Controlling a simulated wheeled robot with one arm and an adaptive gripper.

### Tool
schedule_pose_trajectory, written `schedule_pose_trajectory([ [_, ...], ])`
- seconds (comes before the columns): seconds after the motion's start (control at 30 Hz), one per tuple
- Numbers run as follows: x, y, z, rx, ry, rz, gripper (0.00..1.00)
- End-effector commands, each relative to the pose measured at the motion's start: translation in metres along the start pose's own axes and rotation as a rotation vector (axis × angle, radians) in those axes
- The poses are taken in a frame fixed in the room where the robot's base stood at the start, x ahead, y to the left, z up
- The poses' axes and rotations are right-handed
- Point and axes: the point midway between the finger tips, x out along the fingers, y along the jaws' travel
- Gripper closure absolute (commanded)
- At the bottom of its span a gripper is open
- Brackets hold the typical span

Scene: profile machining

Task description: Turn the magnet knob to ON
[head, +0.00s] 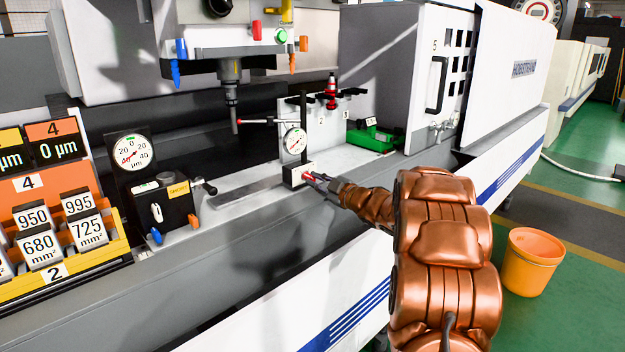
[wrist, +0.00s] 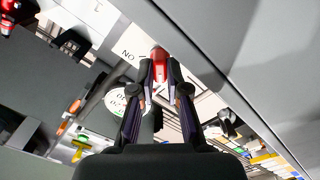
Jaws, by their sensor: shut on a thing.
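The magnet base (head: 291,179), a small block with a pale front face, stands on the machine's ledge and carries an upright black post with a dial gauge (head: 294,141). Its red knob (head: 307,175) is on the front face and shows larger in the wrist view (wrist: 158,54). My gripper (head: 313,178) reaches in from the right. Its two fingers (wrist: 160,72) are shut on the knob, one on each side. Black letters on a white face show beside the knob in the wrist view, partly hidden. I cannot tell the knob's exact angle.
A spindle with a probe (head: 235,105) hangs left of the gauge post. A larger dial gauge (head: 131,151) and a yellow-labelled box (head: 165,205) stand to the left. A green tool (head: 375,137) lies behind on the right. An orange bucket (head: 532,262) stands on the floor.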

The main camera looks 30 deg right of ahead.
Motion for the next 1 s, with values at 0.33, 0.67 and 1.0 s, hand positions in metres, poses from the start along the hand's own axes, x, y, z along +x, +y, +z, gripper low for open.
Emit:
schedule_pose_trajectory([
  [0.33, 0.0, 0.0019, -0.0017, 0.047, -0.001, -0.001, 1.0],
  [0.67, 0.0, 0.0016, -0.0012, 0.117, -0.002, -0.001, 1.0],
  [1.0, -0.0001, 0.0009, -0.0002, 0.19, -0.003, -0.001, 1.0],
])
